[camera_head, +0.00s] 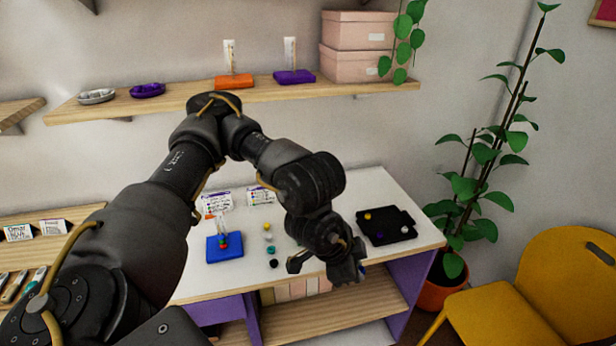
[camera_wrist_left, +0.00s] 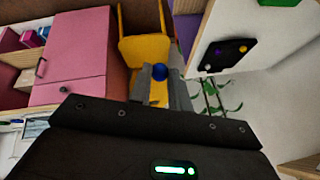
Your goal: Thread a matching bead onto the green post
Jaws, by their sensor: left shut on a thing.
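My left gripper (camera_head: 358,272) is at the front edge of the white table, right of the blue board. In the left wrist view its grey fingers (camera_wrist_left: 160,88) are shut on a round blue bead (camera_wrist_left: 160,72). The blue board (camera_head: 226,257) lies on the left part of the table. A clear upright with small red and green parts (camera_head: 223,241) stands on it; I cannot tell which part is the green post. A short row of beads lies right of the board, including a yellow bead (camera_head: 267,227) and a teal bead (camera_head: 271,250). My right gripper is not in view.
A black tray (camera_head: 402,228) with yellow, purple and white beads lies on the table's right side. Small cards (camera_head: 217,201) stand behind the blue board. A shelf (camera_head: 190,100) above holds orange and purple boards. A yellow chair (camera_head: 550,290) is at right.

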